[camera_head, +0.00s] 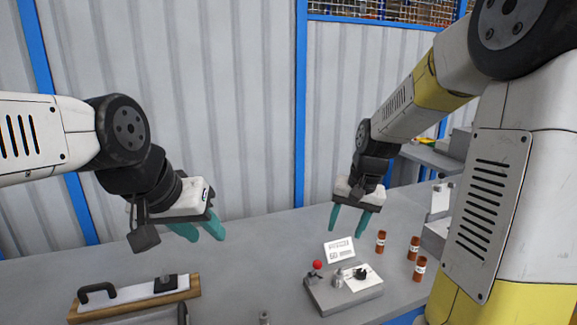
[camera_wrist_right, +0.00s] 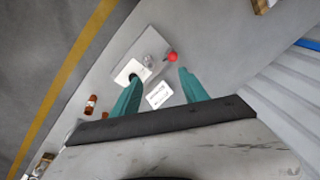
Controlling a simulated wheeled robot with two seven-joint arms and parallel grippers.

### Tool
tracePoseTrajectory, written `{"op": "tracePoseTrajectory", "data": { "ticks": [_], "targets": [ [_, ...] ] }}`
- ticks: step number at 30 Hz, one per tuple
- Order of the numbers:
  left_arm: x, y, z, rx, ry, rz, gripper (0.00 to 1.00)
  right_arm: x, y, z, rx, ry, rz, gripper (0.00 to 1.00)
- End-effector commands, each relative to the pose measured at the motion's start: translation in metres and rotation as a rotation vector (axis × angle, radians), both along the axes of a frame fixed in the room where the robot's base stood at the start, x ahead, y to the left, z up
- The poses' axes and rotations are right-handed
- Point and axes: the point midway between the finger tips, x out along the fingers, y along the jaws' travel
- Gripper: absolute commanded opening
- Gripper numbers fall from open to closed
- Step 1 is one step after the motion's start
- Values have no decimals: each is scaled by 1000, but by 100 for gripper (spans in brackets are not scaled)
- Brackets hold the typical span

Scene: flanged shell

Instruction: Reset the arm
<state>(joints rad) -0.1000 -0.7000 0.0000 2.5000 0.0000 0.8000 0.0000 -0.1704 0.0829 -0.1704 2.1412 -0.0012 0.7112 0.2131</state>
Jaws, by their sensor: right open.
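My left gripper (camera_head: 208,229) hangs above the left part of the grey table, its teal fingers pointing down; their gap is hard to judge from this angle. My right gripper (camera_head: 347,227) is open and empty, above the table behind the small grey fixture (camera_head: 345,298). In the right wrist view, my right gripper's teal fingers (camera_wrist_right: 158,92) stand apart with nothing between them. The fixture carries a red ball knob (camera_head: 317,265), a metal cylinder and a white plate with a black part. The red knob also shows in the wrist view (camera_wrist_right: 172,57). No flanged shell can be made out clearly.
A white sign (camera_head: 339,250) stands behind the fixture. Several brown bottles (camera_head: 414,247) stand to its right. A wooden-edged board with a black handle (camera_head: 135,296) lies at front left. A small metal part (camera_head: 265,317) is at the front edge. The table (camera_head: 260,260) between is clear.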

Motion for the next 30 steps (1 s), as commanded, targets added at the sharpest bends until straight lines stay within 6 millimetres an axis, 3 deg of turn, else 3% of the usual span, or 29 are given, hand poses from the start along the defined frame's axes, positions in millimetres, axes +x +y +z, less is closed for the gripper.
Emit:
{"op": "tracePoseTrajectory", "data": {
  "ticks": [1,6,9,15,21,30],
  "targets": [
    [0,0,0,0,0,0,36,-15,1,21,10,-41,20,52],
    [0,0,0,0,0,0,36,-66,4,67,19,-155,96,52],
    [0,0,0,0,0,0,36,-98,5,86,11,-222,140,52],
    [0,0,0,0,0,0,36,-149,7,105,-22,-329,209,52],
    [0,0,0,0,0,0,36,-171,8,108,-45,-375,240,52],
    [0,0,0,0,0,0,36,-172,8,108,-48,-378,243,52]
  ]
}}
